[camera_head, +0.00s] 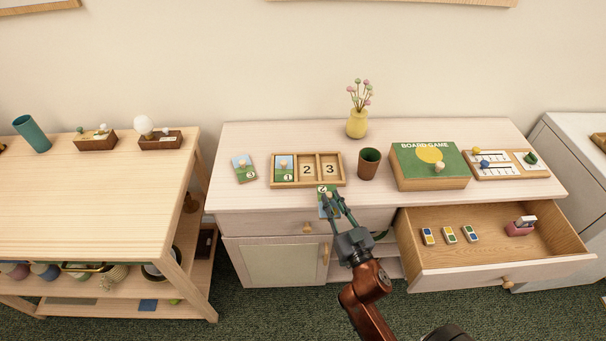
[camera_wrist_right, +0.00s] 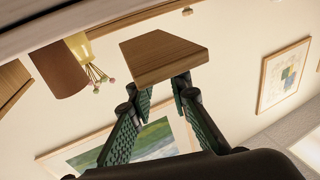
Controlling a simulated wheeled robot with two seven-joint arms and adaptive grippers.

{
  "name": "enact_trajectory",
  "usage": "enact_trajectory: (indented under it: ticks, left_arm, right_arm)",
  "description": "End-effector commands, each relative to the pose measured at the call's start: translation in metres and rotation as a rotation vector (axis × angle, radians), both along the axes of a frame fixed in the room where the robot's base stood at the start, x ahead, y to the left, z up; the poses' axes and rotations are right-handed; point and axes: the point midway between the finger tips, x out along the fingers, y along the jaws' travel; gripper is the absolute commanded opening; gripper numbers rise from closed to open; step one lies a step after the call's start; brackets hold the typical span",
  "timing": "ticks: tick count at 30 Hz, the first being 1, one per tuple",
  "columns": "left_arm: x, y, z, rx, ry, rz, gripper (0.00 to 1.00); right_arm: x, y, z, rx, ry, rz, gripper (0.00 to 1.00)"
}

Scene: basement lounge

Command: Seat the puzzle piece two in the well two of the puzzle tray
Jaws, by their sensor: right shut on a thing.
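The puzzle tray (camera_head: 307,184) lies on the cabinet top. Its left well holds a picture piece marked 1 (camera_head: 283,166); well two (camera_head: 306,169) and the well marked 3 (camera_head: 330,169) are empty. My right gripper (camera_head: 331,197) is shut on puzzle piece two (camera_head: 323,189), just in front of the tray, near the cabinet's front edge. The fingers hide part of the piece. In the right wrist view, a wooden face, apparently of this piece (camera_wrist_right: 165,58), shows beyond the fingertips (camera_wrist_right: 163,90). Another picture piece (camera_head: 243,168) lies left of the tray. My left gripper is out of view.
A yellow vase (camera_head: 357,124) stands behind. An open drawer (camera_head: 490,263) juts out at the front right. The cabinet top behind the tray is clear.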

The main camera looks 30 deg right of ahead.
Motion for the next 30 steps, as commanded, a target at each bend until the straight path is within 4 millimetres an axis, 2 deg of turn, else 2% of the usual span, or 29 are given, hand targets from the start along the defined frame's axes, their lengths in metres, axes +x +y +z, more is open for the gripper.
enact_trajectory:
  ticks: [1, 4, 7, 10, 18, 21, 30]
  left_arm:
    - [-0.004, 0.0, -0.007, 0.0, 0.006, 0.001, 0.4]
    - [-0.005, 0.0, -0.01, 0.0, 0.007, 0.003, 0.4]
    - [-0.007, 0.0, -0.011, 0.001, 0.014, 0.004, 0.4]
    - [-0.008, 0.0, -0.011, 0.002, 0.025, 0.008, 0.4]
    - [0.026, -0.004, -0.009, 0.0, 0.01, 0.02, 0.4]
    - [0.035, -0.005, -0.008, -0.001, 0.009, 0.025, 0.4]
    - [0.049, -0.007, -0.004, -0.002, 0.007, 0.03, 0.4]
  right_arm:
    - [-0.001, 0.001, -0.01, -0.003, 0.001, -0.002, 0.0]
    - [-0.002, 0.003, -0.012, -0.008, -0.006, -0.003, 0.0]
    - [0.008, 0.002, -0.011, -0.013, -0.01, -0.001, 0.0]
    - [0.029, -0.003, -0.009, -0.015, -0.013, 0.0, 0.0]
    - [0.096, -0.019, -0.011, -0.015, -0.01, -0.001, 0.0]
    - [0.116, -0.024, -0.011, -0.012, -0.009, -0.002, 0.0]
    - [0.142, -0.031, -0.01, -0.012, -0.009, -0.002, 0.0]
